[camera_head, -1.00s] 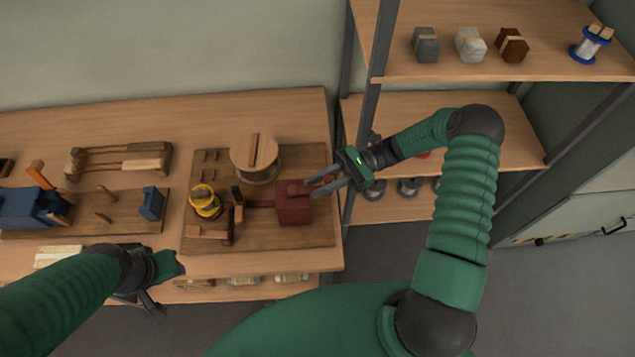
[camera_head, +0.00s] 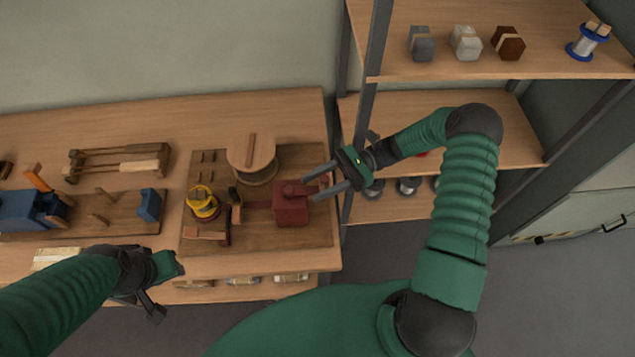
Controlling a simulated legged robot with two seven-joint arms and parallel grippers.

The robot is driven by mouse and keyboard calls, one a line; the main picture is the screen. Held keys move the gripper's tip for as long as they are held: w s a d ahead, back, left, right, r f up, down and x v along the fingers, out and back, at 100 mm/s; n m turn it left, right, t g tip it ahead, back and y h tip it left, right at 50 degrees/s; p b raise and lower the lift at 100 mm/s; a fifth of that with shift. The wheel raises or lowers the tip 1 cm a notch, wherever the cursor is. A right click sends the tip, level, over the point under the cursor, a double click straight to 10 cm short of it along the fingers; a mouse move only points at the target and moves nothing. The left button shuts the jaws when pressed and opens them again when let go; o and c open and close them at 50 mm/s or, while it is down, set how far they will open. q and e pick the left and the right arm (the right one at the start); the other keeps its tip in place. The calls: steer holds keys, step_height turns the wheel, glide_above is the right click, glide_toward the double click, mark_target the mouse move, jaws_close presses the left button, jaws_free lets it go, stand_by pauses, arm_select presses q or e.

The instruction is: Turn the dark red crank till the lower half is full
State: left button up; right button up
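The dark red crank (camera_head: 293,188) sits on top of a dark red box (camera_head: 292,212) at the right of a dark wooden board on the workbench. My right gripper (camera_head: 309,187) reaches in from the right at the crank. Its two fingers are spread, with their tips at the box's right upper side. Whether they touch the crank is unclear. A yellow spool-like part (camera_head: 203,203) stands left of the box. A round wooden drum (camera_head: 252,158) stands behind. My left gripper (camera_head: 153,307) hangs at the bench's front edge, its fingers partly hidden. I cannot make out the lower half's fill.
The workbench (camera_head: 240,113) carries a second board with a blue vise-like tool (camera_head: 30,208) and a wooden frame (camera_head: 118,163) at the left. A shelf rack (camera_head: 440,115) stands close on the right, its post just behind my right gripper. Wrapped bundles (camera_head: 243,281) lie below the bench top.

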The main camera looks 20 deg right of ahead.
steer(key=shift+w+d+f, duration=0.1)
steer(key=shift+w+d, duration=0.05)
steer(key=shift+d, duration=0.2)
steer(key=d+b, duration=0.5)
steer(key=d, duration=1.1)
steer(key=shift+w, duration=0.45)
steer(key=shift+d, duration=0.1)
